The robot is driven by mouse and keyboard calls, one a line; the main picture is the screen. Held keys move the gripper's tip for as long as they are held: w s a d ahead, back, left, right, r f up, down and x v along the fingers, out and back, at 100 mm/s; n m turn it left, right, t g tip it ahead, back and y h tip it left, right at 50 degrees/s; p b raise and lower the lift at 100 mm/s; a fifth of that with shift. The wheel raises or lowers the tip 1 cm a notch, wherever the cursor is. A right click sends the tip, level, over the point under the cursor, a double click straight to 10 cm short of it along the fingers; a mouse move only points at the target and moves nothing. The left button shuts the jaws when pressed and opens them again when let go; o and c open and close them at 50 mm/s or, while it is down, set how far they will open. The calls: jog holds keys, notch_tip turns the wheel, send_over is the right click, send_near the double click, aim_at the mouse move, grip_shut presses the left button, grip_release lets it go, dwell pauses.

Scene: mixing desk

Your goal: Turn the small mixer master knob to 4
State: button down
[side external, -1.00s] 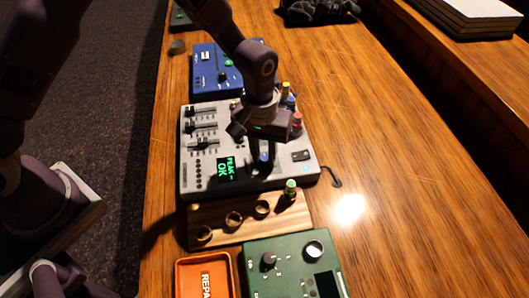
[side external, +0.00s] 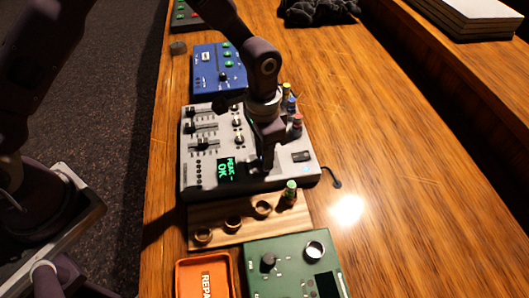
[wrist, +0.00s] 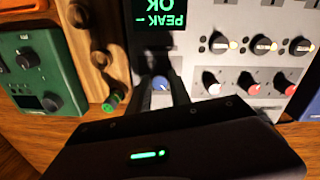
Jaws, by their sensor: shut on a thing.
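The small mixer (side external: 190,178) is a light grey box with sliders, knobs and a lit display (side external: 226,170) reading "PEAK - OK". My gripper (side external: 268,166) points down over its near right part. In the wrist view, my gripper (wrist: 163,92) is shut on a blue-capped knob (wrist: 160,83) beside the display, one finger on each side. That knob's label and scale cannot be read, so its setting cannot be told. In the side view the knob is hidden by my fingers.
A wooden strip (side external: 205,218) with rings and a green-capped plug (side external: 290,190) lies along the mixer's near edge. A green device (side external: 290,258) and an orange tray (side external: 182,275) are nearer. A blue device (side external: 205,82) stands behind.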

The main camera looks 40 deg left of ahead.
jog(key=shift+w+m, duration=0.1)
jog(key=shift+m, duration=0.5)
jog(key=c, duration=1.2)
grip_release()
notch_tip(320, 180, up, 7)
jog(key=shift+a+r, duration=0.1)
jog(key=shift+a, duration=0.05)
